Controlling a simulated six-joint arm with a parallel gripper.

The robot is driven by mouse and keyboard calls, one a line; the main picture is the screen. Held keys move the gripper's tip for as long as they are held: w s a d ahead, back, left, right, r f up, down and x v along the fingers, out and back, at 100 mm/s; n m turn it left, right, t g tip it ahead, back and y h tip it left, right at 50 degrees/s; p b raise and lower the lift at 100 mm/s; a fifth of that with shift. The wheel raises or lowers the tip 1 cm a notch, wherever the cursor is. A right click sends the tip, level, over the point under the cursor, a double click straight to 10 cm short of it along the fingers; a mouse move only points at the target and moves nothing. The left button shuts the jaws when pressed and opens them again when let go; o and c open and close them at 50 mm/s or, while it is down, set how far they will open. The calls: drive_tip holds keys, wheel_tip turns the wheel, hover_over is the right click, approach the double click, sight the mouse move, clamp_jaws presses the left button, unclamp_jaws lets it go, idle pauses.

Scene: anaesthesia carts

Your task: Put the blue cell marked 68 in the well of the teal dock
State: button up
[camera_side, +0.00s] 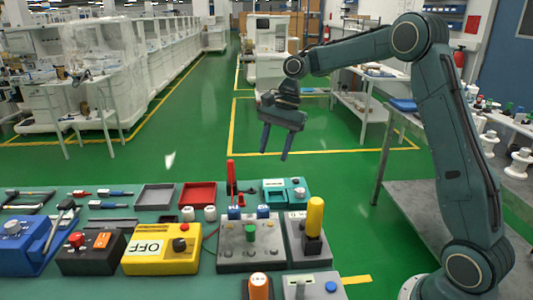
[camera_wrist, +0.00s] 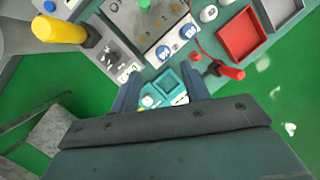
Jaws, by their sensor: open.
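The teal dock (camera_side: 272,199) sits at the back right of the bench, with a square well in its top; in the wrist view the dock (camera_wrist: 176,77) shows between my fingers. Two blue cells, a left one (camera_side: 235,213) and a right one (camera_side: 263,211), stand at the back edge of a grey box. They also show in the wrist view, one nearer the dock (camera_wrist: 163,52) and one farther (camera_wrist: 190,31). Their markings are too small to read, so I cannot tell which is 68. My gripper (camera_side: 274,155) is open and empty, high above and behind the dock.
The grey box (camera_side: 235,263) also carries a green knob. A yellow-handled unit (camera_side: 315,220) stands right of it. A red upright handle (camera_side: 230,176) rises left of the dock. A red tray (camera_side: 199,195) and a yellow OFF box (camera_side: 163,262) are farther left.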

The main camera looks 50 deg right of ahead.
drive_tip(key=w+d+f+m, duration=0.2)
drive_tip(key=d+f, duration=0.1)
drive_tip(key=f, duration=0.2)
drive_tip(key=shift+w+d+f+m+g+y, duration=0.2)
drive_tip(key=shift+w+m+g+y, duration=0.1)
drive_tip(key=shift+g+y, duration=0.1)
hover_over(263, 208)
drive_tip(key=d, duration=0.3)
wheel_tip(263, 208, down, 8)
drive_tip(key=shift+w, duration=0.25)
drive_tip(key=shift+a, duration=0.1)
drive_tip(key=shift+x, duration=2.6)
drive_tip(key=shift+r, duration=0.1)
drive_tip(key=c, duration=0.9)
drive_tip(key=shift+o, duration=0.2)
drive_tip(key=shift+r, duration=0.1)
